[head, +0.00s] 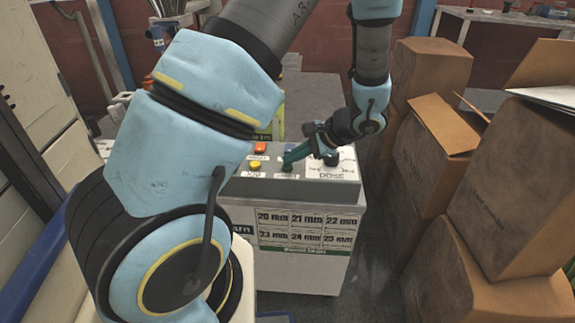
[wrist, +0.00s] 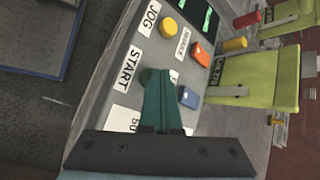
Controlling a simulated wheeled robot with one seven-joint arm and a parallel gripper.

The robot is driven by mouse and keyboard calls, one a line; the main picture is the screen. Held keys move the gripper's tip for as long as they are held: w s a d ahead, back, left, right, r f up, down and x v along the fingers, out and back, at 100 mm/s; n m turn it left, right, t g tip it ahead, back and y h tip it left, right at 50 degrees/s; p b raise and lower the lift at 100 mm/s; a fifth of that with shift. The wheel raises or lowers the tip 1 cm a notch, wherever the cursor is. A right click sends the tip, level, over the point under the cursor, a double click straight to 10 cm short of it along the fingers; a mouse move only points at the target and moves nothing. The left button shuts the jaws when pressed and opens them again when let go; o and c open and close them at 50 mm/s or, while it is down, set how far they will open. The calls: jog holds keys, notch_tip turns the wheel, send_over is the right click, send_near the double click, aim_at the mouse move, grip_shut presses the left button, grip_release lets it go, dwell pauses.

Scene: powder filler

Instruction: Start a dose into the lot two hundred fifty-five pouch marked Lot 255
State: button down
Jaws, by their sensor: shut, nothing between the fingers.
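My gripper (head: 290,159) is shut and empty, its teal fingers over the control panel (head: 318,172) on top of the grey cabinet. In the wrist view its fingertips (wrist: 158,76) are beside the START label (wrist: 128,69), over a dark round button that they mostly hide. I cannot tell whether they touch it. A yellow button (wrist: 170,27) is by the JOG label, with an orange button (wrist: 200,53) and a blue button (wrist: 189,97) nearby. A lime-green pouch (wrist: 262,80) behind the panel has a sideways lot label that seems to read 270. I cannot make out a Lot 255 mark.
The panel's right part carries a DOSE label (head: 331,175). Size stickers (head: 305,229) cover the cabinet front. Stacked cardboard boxes (head: 430,150) stand close on the right. My own arm hides much of the left and middle of the head view.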

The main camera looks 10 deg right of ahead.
aim_at(292, 167)
jog(key=shift+r+p, duration=0.55)
jog(key=shift+r, duration=0.25)
notch_tip(292, 167, up, 5)
jog(key=p, duration=0.4)
jog(key=shift+r, duration=0.1)
dwell(0.5)
jog(key=s+a+r+n+g+h+p, duration=0.1)
jog(key=s+a+r+n+h+p, duration=0.2)
jog(key=a+r+n, duration=0.3)
jog(key=s+a+r+n+g+h+p, duration=0.1)
jog(key=s+a+r+n+h+p, duration=0.2)
jog(key=a+r+n, duration=0.4)
jog(key=shift+s+a+r+n+g+h+p, duration=0.35)
jog(key=shift+s+a+r+h, duration=0.3)
jog(key=shift+r+h, duration=0.55)
